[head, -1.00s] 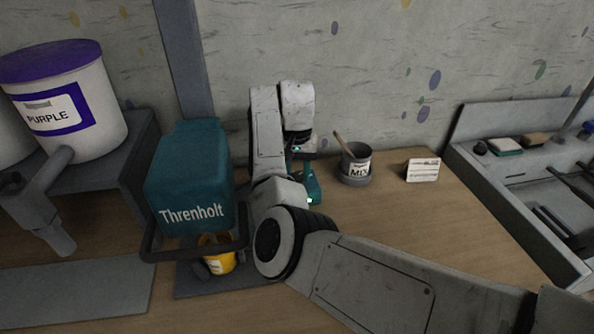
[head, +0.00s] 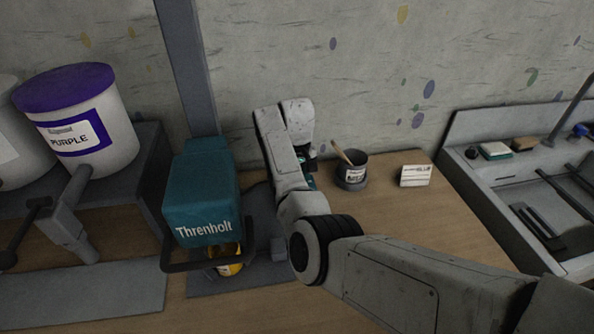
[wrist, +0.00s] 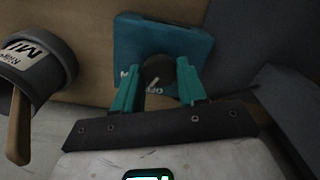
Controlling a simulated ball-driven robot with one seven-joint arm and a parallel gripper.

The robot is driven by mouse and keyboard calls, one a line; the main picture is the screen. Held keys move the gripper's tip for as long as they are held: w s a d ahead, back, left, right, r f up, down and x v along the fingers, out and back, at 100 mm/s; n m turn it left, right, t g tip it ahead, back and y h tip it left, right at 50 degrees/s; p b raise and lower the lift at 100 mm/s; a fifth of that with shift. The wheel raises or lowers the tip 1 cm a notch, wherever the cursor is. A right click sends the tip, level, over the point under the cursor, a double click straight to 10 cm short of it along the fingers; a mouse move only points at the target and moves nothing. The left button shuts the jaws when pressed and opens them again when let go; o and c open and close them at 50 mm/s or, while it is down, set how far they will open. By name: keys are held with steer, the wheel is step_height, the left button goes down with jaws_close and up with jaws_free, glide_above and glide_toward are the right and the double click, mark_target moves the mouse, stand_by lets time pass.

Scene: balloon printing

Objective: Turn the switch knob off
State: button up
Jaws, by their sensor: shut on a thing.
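The switch knob (wrist: 155,82) is a dark round knob with a light pointer line, on a teal box (wrist: 195,45) in the wrist view. The pointer line slants up to the right. White lettering beside the knob is partly covered by my fingers. My gripper (wrist: 158,88) has teal fingers on both sides of the knob and is shut on it. In the head view my arm hides the knob; a small teal part (head: 309,182) shows beside the wrist, and I cannot tell whether it is box or gripper.
A MIX cup (head: 352,173) with a wooden stick stands right of my wrist, with a small white card (head: 415,176) beyond it. The teal Threnholt machine (head: 202,195) stands left, with a yellow cup (head: 228,268) under it. A grey tray (head: 490,190) lies right.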

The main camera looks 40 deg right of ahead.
steer(key=shift+r+n+p, duration=0.1)
steer(key=shift+n+p, duration=1.15)
steer(key=shift+n, duration=1.05)
steer(key=shift+w, duration=0.1)
steer(key=o, duration=1.1)
steer(key=shift+c, duration=0.2)
step_height(320, 180, up, 11)
steer(key=b, duration=0.1)
steer(key=shift+b, duration=0.3)
steer(key=shift+f, duration=0.2)
